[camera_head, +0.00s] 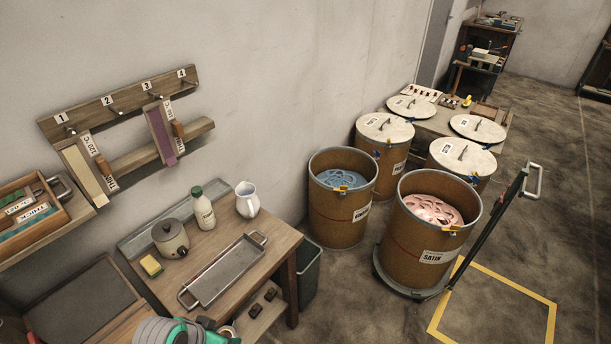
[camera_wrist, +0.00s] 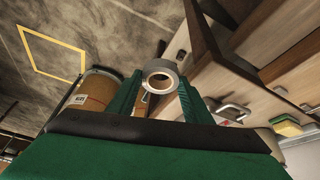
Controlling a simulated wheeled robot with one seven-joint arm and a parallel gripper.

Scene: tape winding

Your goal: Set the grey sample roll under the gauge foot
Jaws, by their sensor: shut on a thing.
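My gripper (camera_wrist: 162,84) shows in the wrist view with its two green fingers on either side of the grey sample roll (camera_wrist: 160,69). It is shut on the roll, whose pale core ring and open hole face the camera. In the head view my gripper (camera_head: 207,329) is at the bottom edge, in front of the wooden bench (camera_head: 262,287). The roll (camera_head: 228,333) shows there only in small part at the fingertips. I cannot make out the gauge or its foot in either view.
The bench holds a metal tray (camera_head: 222,277), a lidded pot (camera_head: 170,238), a bottle (camera_head: 203,210), a white jug (camera_head: 247,200) and a yellow sponge (camera_head: 151,266). A grey bin (camera_head: 308,270) and open drums (camera_head: 330,215) stand to the right. Yellow-marked floor (camera_head: 495,312) is clear.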

